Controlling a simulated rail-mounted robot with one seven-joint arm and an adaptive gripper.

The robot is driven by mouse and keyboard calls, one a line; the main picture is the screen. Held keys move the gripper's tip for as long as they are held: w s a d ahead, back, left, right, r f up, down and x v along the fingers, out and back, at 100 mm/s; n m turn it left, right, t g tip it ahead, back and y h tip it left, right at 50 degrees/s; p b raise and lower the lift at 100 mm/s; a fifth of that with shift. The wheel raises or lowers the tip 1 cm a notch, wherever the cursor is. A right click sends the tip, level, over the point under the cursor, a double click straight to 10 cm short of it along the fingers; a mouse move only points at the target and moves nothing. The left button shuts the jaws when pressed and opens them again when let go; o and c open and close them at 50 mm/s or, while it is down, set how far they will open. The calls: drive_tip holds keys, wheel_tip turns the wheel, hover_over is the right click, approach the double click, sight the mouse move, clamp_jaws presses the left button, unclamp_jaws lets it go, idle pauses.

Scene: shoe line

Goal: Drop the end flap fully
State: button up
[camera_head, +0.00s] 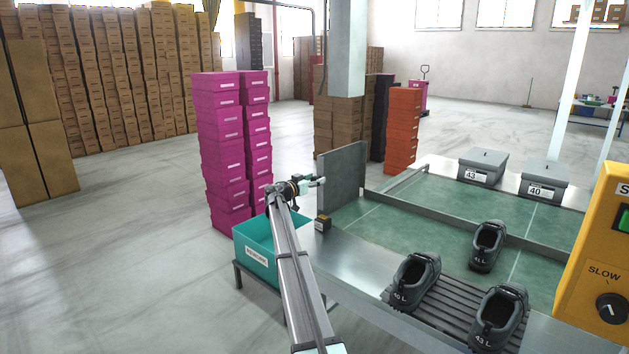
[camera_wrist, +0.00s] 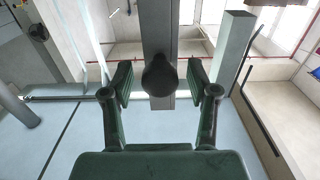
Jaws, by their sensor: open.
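The end flap (camera_head: 341,186) is a grey panel standing upright across the near-left end of the green conveyor belt (camera_head: 435,215). My gripper (camera_head: 319,181) is at the flap's left edge, pointing right. In the wrist view my gripper (camera_wrist: 159,82) is open, one finger on each side of a dark round knob (camera_wrist: 159,75). The knob shows in front of a grey upright strip (camera_wrist: 160,25), which looks like the flap. The fingers appear apart from the knob. The head view does not show the knob.
A teal bin (camera_head: 262,262) stands below my arm. Shoes (camera_head: 415,280) stand on the line, with lidded grey boxes (camera_head: 483,165) behind. Magenta boxes (camera_head: 222,150) are stacked to the left.

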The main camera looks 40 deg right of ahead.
clamp_jaws()
